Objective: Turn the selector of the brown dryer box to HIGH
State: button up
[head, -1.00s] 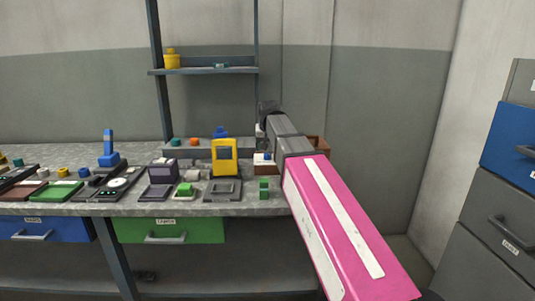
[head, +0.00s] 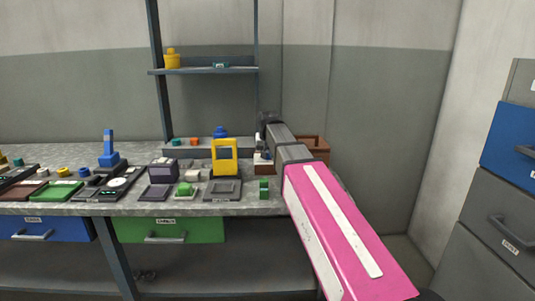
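The brown dryer box (head: 318,150) stands at the right end of the grey workbench, mostly hidden behind my arm. Part of its brown body shows to the right of my wrist, and a small piece shows to the left. Its selector and markings cannot be made out. My arm, with a pink link, reaches from the lower right up to the box. My gripper (head: 262,147) is at the box's left side, small and largely covered by my wrist. I cannot tell whether its fingers are open or shut, or whether they touch the selector.
On the bench (head: 235,209) left of the box stand a yellow device (head: 225,157), a small green block (head: 264,189) and a dark purple device (head: 163,170). A shelf (head: 205,71) rises behind. Grey and blue drawers (head: 508,145) stand at the far right.

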jog(key=shift+m, duration=0.4)
jog(key=m+h, duration=0.1)
jog(key=m, duration=0.2)
jog(key=shift+a+m+h, duration=0.1)
jog(key=shift+m+h, duration=0.2)
jog(key=shift+h, duration=0.1)
jog(key=shift+m+g+h, duration=0.6)
jog(key=shift+m+h, duration=0.1)
jog(key=shift+m, duration=1.5)
jog(key=o, duration=0.9)
